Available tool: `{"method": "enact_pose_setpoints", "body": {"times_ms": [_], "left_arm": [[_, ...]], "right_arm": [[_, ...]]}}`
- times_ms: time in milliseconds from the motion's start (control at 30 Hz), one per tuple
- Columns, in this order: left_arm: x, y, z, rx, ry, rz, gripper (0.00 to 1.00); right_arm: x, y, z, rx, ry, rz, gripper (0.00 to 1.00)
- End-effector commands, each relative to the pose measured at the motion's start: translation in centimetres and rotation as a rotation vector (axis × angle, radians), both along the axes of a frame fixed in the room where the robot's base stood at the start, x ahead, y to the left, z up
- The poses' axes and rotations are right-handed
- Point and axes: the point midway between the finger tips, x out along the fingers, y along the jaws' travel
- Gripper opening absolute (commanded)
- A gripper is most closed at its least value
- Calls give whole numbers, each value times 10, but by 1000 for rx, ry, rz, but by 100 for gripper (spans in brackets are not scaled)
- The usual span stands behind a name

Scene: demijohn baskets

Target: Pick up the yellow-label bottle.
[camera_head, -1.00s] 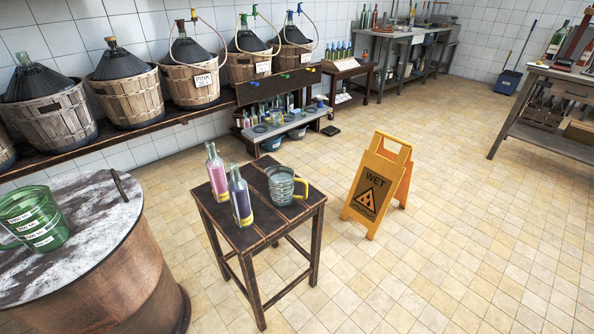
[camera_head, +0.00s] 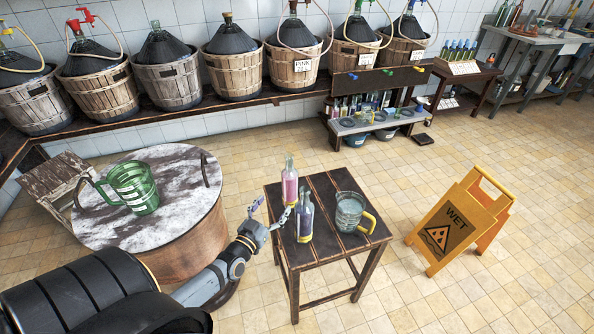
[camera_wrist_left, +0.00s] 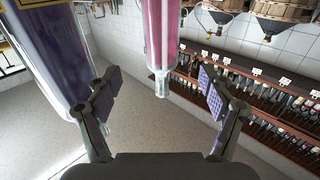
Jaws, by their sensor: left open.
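A bottle with purple contents (camera_head: 305,220) stands upright on the small wooden table (camera_head: 330,243), with a yellowish band low on it. A bottle with pink contents (camera_head: 290,185) stands just behind it. My left gripper (camera_head: 270,212) is open and empty at the table's left edge, close to the bottles. In the left wrist view the pink bottle (camera_wrist_left: 162,40) shows between the open fingers (camera_wrist_left: 160,85), apart from them. The purple bottle (camera_wrist_left: 55,50) is large at the left, with a yellow edge at the top; its outline meets the left finger, and I cannot tell if they touch. My right gripper is not in view.
A glass mug (camera_head: 349,212) with a yellow handle stands right of the bottles. A green mug (camera_head: 135,187) sits on a barrel (camera_head: 185,175) at the left. A yellow wet-floor sign (camera_head: 455,225) stands right of the table. Tiled floor around the sign is clear.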

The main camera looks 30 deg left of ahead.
Motion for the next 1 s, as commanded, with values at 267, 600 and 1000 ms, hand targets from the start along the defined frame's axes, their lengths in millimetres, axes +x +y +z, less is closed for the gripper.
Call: {"method": "enact_pose_setpoints", "body": {"times_ms": [267, 600, 1000], "left_arm": [[17, 2, -4, 1, -1, 0, 81], [53, 5, -3, 2, 5, 0, 81], [103, 11, -8, 0, 3, 0, 81]], "right_arm": [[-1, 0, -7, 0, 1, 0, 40], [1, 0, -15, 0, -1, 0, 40], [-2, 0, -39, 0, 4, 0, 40]]}}
